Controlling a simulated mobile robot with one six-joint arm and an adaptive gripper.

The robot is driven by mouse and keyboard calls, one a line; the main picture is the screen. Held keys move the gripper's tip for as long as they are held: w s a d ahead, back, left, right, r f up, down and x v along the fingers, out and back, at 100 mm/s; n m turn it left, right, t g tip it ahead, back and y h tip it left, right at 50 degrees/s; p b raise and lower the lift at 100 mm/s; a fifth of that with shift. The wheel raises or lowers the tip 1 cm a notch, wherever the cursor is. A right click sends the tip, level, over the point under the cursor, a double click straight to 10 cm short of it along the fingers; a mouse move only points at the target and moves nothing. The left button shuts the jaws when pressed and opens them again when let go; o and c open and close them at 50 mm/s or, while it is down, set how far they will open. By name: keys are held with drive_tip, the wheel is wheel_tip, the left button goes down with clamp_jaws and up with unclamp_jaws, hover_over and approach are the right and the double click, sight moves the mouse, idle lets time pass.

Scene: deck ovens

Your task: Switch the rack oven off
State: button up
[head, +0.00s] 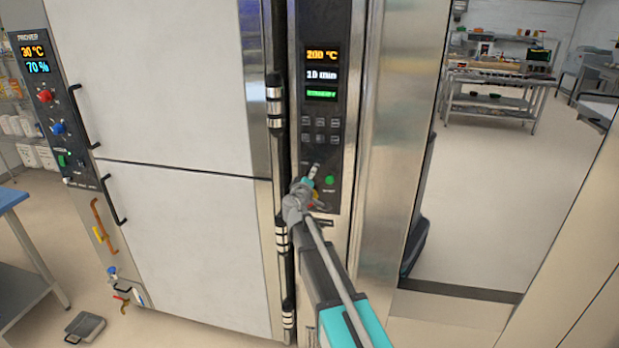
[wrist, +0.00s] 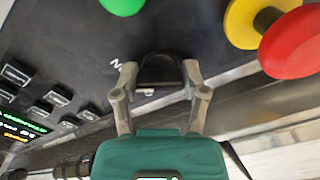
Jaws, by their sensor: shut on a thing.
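The rack oven's dark control panel (head: 323,120) is in the middle of the head view, with lit displays reading 200 °C and 10 min and a green line below. My gripper (head: 312,172) is at its lower part. In the wrist view my gripper (wrist: 160,82) is shut on a black knob (wrist: 160,70), one finger on each side. A small white mark shows at the knob's edge, and white lettering beside it is partly hidden. The knob is hidden by my gripper in the head view.
A green button (head: 329,180) sits close by the gripper. A red mushroom button (wrist: 292,42) on a yellow base is near it in the wrist view. Several small push-buttons (wrist: 45,100) lie on the panel.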

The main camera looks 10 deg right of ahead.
drive_tip(key=shift+n, duration=0.3)
drive_tip(key=n, duration=1.1)
drive_tip(key=shift+n, duration=0.3)
idle(0.3)
drive_tip(key=o, duration=1.2)
drive_tip(key=shift+c, duration=0.2)
drive_tip(key=v, duration=1.2)
